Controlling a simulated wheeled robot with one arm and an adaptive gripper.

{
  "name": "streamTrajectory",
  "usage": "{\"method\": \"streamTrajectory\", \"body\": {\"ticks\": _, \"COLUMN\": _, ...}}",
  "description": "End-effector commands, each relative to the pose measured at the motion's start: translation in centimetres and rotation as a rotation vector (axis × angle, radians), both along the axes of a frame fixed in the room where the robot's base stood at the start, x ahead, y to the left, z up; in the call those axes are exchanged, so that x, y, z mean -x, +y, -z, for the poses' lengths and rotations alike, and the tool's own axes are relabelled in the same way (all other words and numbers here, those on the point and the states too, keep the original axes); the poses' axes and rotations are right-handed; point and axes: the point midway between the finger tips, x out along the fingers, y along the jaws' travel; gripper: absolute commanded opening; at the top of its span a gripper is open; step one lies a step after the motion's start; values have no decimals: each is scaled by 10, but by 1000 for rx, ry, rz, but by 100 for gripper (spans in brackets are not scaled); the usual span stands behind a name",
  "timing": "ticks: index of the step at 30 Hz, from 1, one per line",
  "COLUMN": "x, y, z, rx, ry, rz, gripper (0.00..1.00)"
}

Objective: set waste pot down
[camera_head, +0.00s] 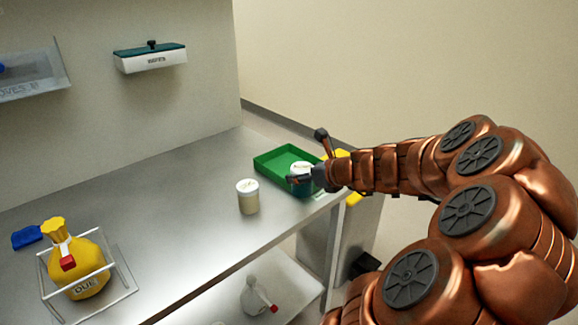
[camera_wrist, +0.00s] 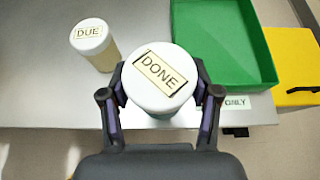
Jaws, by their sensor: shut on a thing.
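My gripper (camera_wrist: 160,100) is shut on a white-lidded pot (camera_wrist: 159,80) whose label reads DONE. In the head view the same pot (camera_head: 301,172) shows at the gripper's fingertips, in front of the green tray (camera_head: 262,167). In the wrist view the pot is near the counter's front edge, left of the green tray (camera_wrist: 205,82). I cannot tell whether the pot's base touches the counter. A second pot (camera_wrist: 92,40), labelled DUE, stands upright to its left; it also shows in the head view (camera_head: 248,198).
A yellow bag (camera_head: 82,268) marked DUE sits in a wire frame at the front left, beside a blue item (camera_head: 27,237). A yellow object (camera_wrist: 290,60) lies right of the tray. The counter (camera_head: 180,215) is clear left of the pots.

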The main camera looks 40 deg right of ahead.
Motion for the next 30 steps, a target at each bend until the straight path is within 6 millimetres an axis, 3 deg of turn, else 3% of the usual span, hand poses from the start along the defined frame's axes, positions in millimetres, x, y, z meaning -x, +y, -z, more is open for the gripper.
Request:
{"method": "streamTrajectory", "body": {"ticks": 21, "x": -80, "y": -86, "z": 13, "rx": 2, "ry": 2, "rz": 12, "gripper": 21}}
{"method": "streamTrajectory", "body": {"ticks": 30, "x": -103, "y": -107, "z": 15, "rx": 0, "ry": 1, "rz": 8, "gripper": 21}}
